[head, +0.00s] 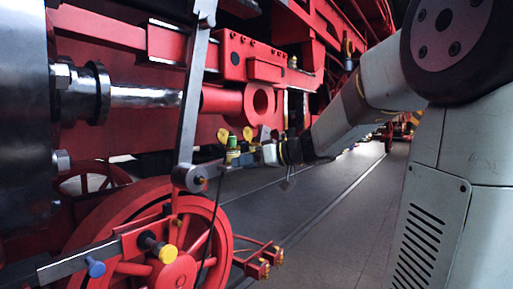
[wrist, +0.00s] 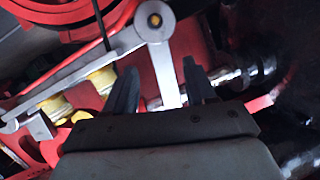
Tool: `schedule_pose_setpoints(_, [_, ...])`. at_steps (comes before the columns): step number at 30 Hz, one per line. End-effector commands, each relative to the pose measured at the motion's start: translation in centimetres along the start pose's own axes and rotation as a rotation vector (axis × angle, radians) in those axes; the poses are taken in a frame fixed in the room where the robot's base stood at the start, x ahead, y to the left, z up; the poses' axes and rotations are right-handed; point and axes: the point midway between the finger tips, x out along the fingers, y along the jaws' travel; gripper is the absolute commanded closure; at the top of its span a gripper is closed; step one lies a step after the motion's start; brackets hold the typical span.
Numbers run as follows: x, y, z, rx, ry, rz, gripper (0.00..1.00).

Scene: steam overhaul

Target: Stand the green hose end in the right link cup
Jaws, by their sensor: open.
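Two yellow round pieces (wrist: 102,78) lie left of the fingers. I cannot make out which part is the right link cup.
A grey rod (head: 194,90) hangs down left of my gripper, with a dark thin line (head: 214,215) below it. The floor (head: 330,225) is clear.

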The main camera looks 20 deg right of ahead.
Motion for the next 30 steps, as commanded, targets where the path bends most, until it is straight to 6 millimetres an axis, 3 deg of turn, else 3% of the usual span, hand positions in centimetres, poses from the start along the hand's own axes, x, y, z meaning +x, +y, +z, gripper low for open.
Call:
schedule_pose_setpoints(1, [0.5,1.9,-1.1,-0.03,0.051,0.018,0.45])
schedule_pose_setpoints(6, [1.1,6.9,-4.6,-0.152,0.205,0.1,0.45])
schedule_pose_setpoints(12, [1.0,10.0,-6.5,-0.236,0.291,0.173,0.45])
schedule_pose_setpoints(19, [1.8,10.7,-7.2,-0.253,0.305,0.187,0.45])
schedule_pose_setpoints(30, [5.9,11.2,-8.5,-0.251,0.304,0.185,0.45])
